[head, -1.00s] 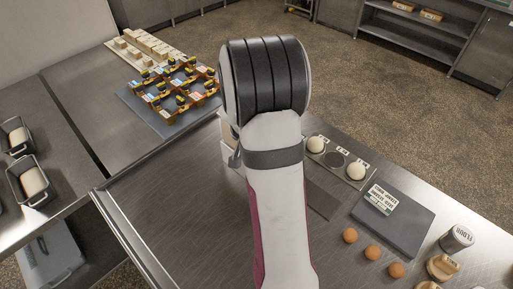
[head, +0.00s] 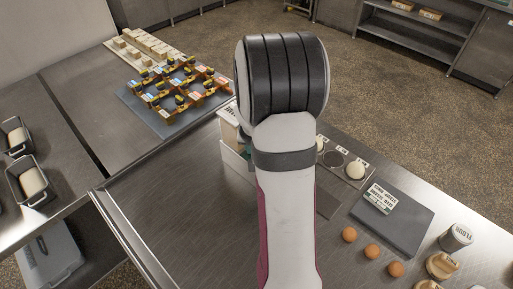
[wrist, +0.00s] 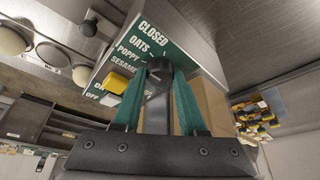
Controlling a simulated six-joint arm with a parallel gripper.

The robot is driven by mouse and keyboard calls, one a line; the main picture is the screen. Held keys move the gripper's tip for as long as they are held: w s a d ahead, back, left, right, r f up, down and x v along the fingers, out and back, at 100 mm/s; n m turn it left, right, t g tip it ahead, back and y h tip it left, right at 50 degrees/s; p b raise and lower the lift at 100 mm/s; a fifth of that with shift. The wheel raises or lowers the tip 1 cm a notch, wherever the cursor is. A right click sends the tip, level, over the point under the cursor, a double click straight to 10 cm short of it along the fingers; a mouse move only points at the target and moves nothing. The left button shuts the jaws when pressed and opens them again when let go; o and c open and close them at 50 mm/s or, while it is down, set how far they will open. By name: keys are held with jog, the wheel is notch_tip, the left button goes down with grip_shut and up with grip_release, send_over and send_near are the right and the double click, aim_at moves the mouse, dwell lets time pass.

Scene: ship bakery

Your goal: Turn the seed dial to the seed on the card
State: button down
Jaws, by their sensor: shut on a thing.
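In the wrist view, the green panel (wrist: 138,52) carries the words CLOSED, OATS, POPPY and SESAME, with short tick marks beside them. My gripper (wrist: 160,66) has its two green fingers around the dark seed dial (wrist: 158,84) and is shut on it. The dial's pointer is not clear, so I cannot tell which word it faces. In the head view the pale seed box (head: 236,160) shows partly behind my arm, which hides the dial and my fingers. The card (head: 380,197) lies on a dark grey board at the right; its lettering is too small to read surely.
A yellow switch (wrist: 117,82) with ON and OFF sits on the panel close left of my fingers. Dough balls (head: 355,171), eggs (head: 371,251) and a flour shaker (head: 456,237) stand to the right. The steel bench (head: 185,215) left of my arm is clear.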

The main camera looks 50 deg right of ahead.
jog(key=n, duration=0.2)
jog(key=n+t+y, duration=0.1)
jog(key=n, duration=0.1)
jog(key=n+y, duration=0.1)
jog(key=n, duration=0.1)
jog(key=shift+s+d+t, duration=0.1)
jog(key=shift+d+t, duration=0.15)
jog(key=shift+t, duration=0.05)
jog(key=n+y, duration=0.1)
jog(key=n, duration=0.2)
jog(key=n+y, duration=0.1)
jog(key=n, duration=0.1)
jog(key=shift+d+n, duration=0.1)
jog(key=shift+n, duration=0.6)
jog(key=c, duration=0.8)
grip_release()
jog(key=shift+o, duration=0.2)
jog(key=shift+r, duration=0.1)
jog(key=v, duration=1.5)
jog(key=shift+s+r, duration=0.25)
jog(key=shift+s, duration=0.1)
